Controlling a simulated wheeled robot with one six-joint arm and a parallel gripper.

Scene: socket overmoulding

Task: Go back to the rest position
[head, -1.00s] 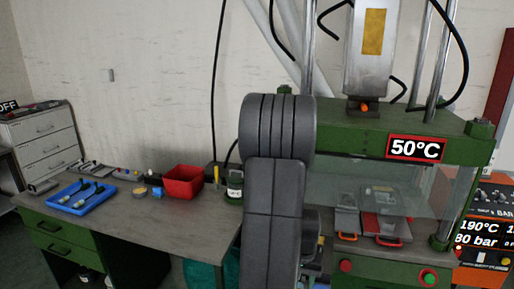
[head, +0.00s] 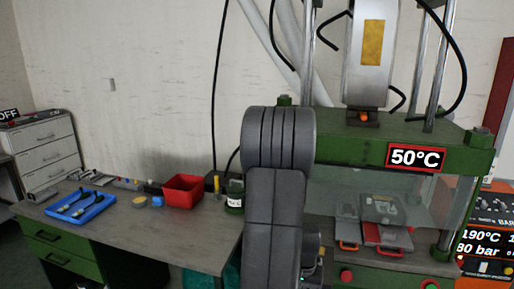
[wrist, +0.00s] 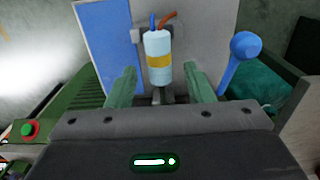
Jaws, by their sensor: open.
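My gripper (wrist: 160,76) shows in the wrist view with its two greenish fingers spread apart and nothing held between them. Beyond the fingers is a light-blue cylinder (wrist: 158,46) with a yellow band, in front of a grey panel; I cannot tell its distance from the fingertips. In the head view my dark grey arm stands in front of the green press (head: 345,145), and the gripper itself cannot be made out there.
The press reads 50°C and has metal parts with red and orange handles (head: 388,248) behind its clear guard. To the left, a workbench (head: 150,225) carries a blue tray (head: 101,210) and a red bin (head: 183,192). A blue ball-ended lever (wrist: 245,46) stands right of my gripper.

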